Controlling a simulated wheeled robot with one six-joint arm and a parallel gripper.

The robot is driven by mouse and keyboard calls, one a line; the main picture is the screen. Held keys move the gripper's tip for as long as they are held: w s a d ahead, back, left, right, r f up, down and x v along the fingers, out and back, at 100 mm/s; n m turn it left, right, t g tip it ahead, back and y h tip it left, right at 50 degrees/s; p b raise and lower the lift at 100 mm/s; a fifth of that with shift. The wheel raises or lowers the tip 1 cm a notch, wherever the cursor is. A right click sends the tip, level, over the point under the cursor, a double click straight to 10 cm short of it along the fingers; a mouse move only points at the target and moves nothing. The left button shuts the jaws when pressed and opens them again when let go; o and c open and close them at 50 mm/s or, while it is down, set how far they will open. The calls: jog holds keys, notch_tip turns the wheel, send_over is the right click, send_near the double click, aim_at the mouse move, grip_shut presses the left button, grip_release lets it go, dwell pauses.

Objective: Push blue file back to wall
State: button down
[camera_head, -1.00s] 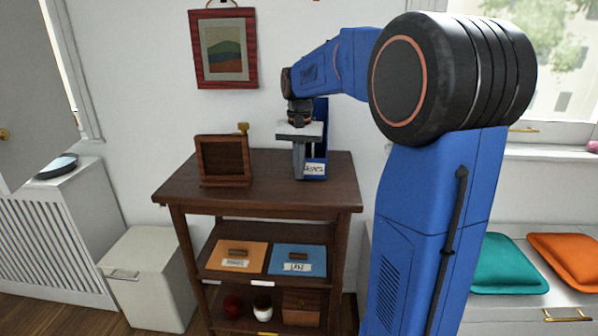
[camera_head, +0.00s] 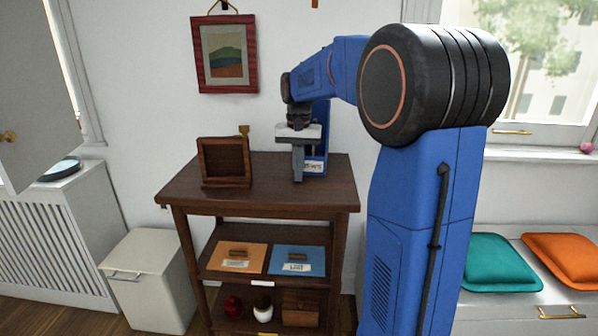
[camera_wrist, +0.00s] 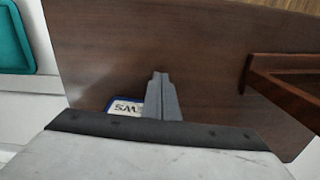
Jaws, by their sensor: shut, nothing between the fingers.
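The blue file (camera_head: 319,150) stands upright on the dark wooden shelf unit's top (camera_head: 262,192), towards its back right. Its white label faces front, and my gripper hides part of it. My gripper (camera_head: 298,178) is shut and empty, pointing down just in front and to the left of the file. In the wrist view, my gripper's fingertips (camera_wrist: 160,76) show closed together over the wooden top, and the file's label (camera_wrist: 124,105) shows beside them. I cannot tell whether the fingers touch the file. The white wall (camera_head: 345,110) rises behind it.
A dark wooden frame (camera_head: 225,162) stands left on the top. A white bin (camera_head: 148,280) stands left; cushions (camera_head: 490,262) lie on the bench at right. The top's front is clear.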

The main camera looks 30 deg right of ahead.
notch_tip(320, 180, up, 10)
jog(key=s+a+f+n+t, duration=0.1)
jog(key=s+a+n, duration=0.1)
jog(key=s+a, duration=0.45)
jog(key=s+a+f+n+t, duration=0.1)
jog(key=s+a+f+n, duration=0.1)
jog(key=s+f, duration=0.3)
jog(key=s+a+f+n+t, duration=0.1)
jog(key=s+f, duration=0.5)
jog(key=s, duration=0.6)
jog(key=s+a+f+n+t, duration=0.1)
jog(key=s+a+f, duration=0.3)
jog(key=s, duration=0.5)
jog(key=shift+f+n+t, duration=0.4)
jog(key=shift+f+n, duration=0.45)
jog(key=shift+n, duration=0.05)
jog(key=shift+a, duration=0.1)
